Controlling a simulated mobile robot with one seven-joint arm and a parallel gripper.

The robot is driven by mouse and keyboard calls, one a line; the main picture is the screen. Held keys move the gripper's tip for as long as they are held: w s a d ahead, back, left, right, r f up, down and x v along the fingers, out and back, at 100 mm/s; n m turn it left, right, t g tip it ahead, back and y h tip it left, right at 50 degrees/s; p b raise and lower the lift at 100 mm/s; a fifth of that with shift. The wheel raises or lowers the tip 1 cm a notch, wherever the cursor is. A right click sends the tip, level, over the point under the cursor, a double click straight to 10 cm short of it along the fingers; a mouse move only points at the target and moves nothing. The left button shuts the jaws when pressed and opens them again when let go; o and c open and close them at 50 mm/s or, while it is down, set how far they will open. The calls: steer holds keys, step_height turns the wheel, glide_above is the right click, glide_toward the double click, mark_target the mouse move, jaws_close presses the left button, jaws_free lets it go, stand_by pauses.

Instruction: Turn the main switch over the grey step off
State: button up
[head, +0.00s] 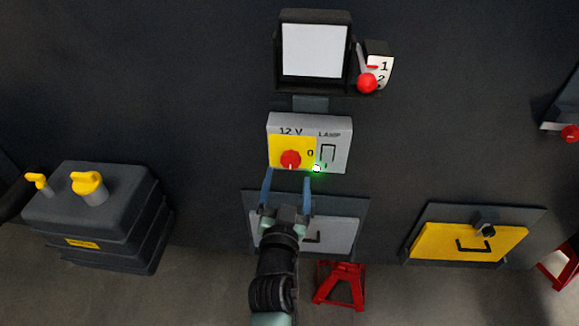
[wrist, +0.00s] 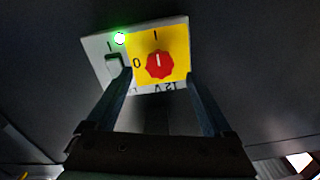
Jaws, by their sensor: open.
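The main switch is a red knob (head: 290,159) on the yellow half of a grey box marked 12 V and LAMP (head: 340,160). In the wrist view the knob (wrist: 160,65) appears upside down, its white mark toward the "I" and the "0" to its left. A green light (head: 317,168) glows on the box, also in the wrist view (wrist: 120,39). My gripper (head: 287,177) is open and empty just below the box, its fingers either side of the knob in the wrist view (wrist: 159,76). Contact cannot be told. The grey panel (head: 341,233) below is partly hidden by my arm.
A lamp toggle (wrist: 113,66) sits beside the knob. Above are a framed white screen (head: 314,50) and a red-balled lever (head: 367,83). A dark tank with yellow caps (head: 90,210) stands left, a yellow panel (head: 450,242) right, a red jack stand (head: 340,285) below.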

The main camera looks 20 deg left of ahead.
mark_target(290, 164)
steer(key=shift+x, duration=2.2)
jaws_close()
